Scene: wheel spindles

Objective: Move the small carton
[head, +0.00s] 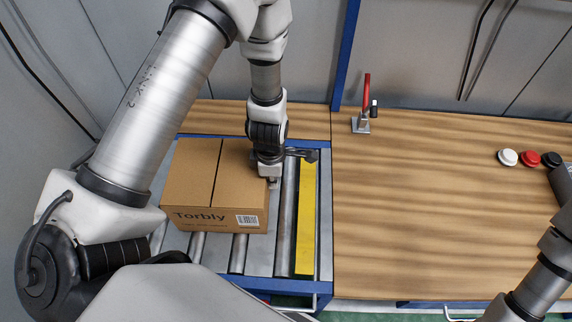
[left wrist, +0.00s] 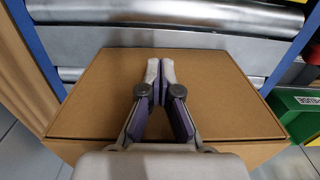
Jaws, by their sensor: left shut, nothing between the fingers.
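The small carton is a closed brown cardboard box (head: 215,180) with "Torbly" and a barcode label on its front, standing on the roller conveyor (head: 240,258) in the head view. Its brown top (left wrist: 225,110) fills the middle of the left wrist view. My left gripper (head: 273,183) points down at the carton's right edge. In the left wrist view my left gripper (left wrist: 160,65) has its fingertips together, with nothing between them, over the carton's top. Whether it touches the carton I cannot tell. Part of my right arm shows at the lower right; its gripper is out of view.
A yellow strip (head: 306,220) runs along the conveyor's right side. A wooden worktop (head: 430,220) lies to the right, mostly clear. It bears a red-handled clamp (head: 364,110) and white, red and black buttons (head: 530,158). A green bin (left wrist: 300,115) shows in the left wrist view.

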